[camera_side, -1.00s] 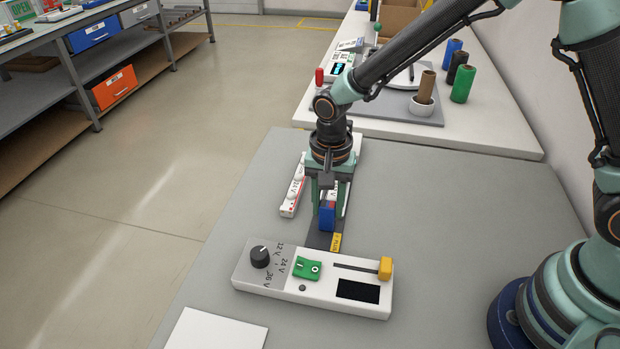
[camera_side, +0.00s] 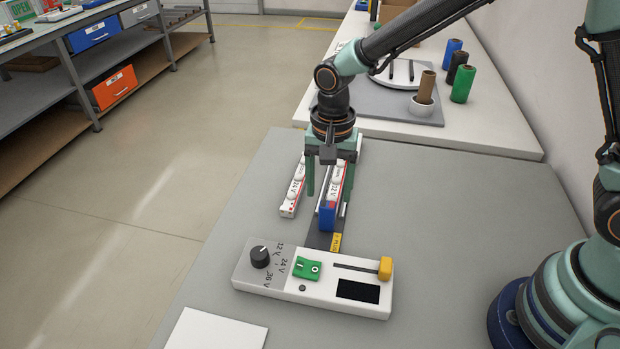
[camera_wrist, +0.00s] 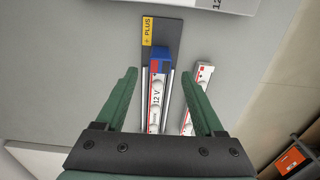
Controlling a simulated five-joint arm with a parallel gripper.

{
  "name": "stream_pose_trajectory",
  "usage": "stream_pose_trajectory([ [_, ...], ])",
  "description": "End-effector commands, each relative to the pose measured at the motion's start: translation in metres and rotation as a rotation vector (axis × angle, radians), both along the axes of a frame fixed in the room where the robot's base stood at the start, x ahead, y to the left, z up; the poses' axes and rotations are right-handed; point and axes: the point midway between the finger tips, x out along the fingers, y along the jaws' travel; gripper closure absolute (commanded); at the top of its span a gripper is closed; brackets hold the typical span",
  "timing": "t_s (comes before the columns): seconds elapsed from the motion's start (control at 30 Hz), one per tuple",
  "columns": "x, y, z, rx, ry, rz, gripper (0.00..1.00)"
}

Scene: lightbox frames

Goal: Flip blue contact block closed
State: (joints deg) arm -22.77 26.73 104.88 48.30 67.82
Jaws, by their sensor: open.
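The blue contact block (camera_side: 327,217) stands at the near end of a dark rail strip in the side view, beside the yellow PLUS label (camera_side: 336,242). A white 12 V battery stick (camera_side: 336,180) with a red band lies in the rail behind it. In the wrist view the blue block (camera_wrist: 161,60) sits at the end of the 12 V stick (camera_wrist: 156,98); whether they touch is hard to tell. My gripper (camera_side: 330,190) is open above the stick, its fingers on either side and nothing held. Its fingers also show in the wrist view (camera_wrist: 160,73).
A second battery stick (camera_side: 293,189) lies left of the rail. A white control panel (camera_side: 312,286) with a black knob, green switch and yellow slider stands in front. A white sheet (camera_side: 215,331) lies near left.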

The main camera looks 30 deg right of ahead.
Motion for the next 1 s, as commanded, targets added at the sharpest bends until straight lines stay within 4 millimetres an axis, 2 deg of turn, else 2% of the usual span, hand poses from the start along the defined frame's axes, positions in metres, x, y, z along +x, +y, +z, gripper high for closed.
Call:
stream_pose_trajectory([
  [0.03,0.001,0.0,0.013,0.002,-0.006,0.0,0.3],
  [0.2,0.001,0.0,0.046,0.002,-0.005,-0.001,0.3],
  [0.4,0.001,0.0,0.072,0.001,-0.003,-0.001,0.3],
  [0.57,0.0,-0.001,0.078,0.001,-0.001,-0.001,0.3],
  [0.87,0.0,-0.001,0.079,0.001,-0.001,0.0,0.3],
  [1.0,-0.002,-0.011,0.089,0.01,-0.027,0.033,0.3],
])
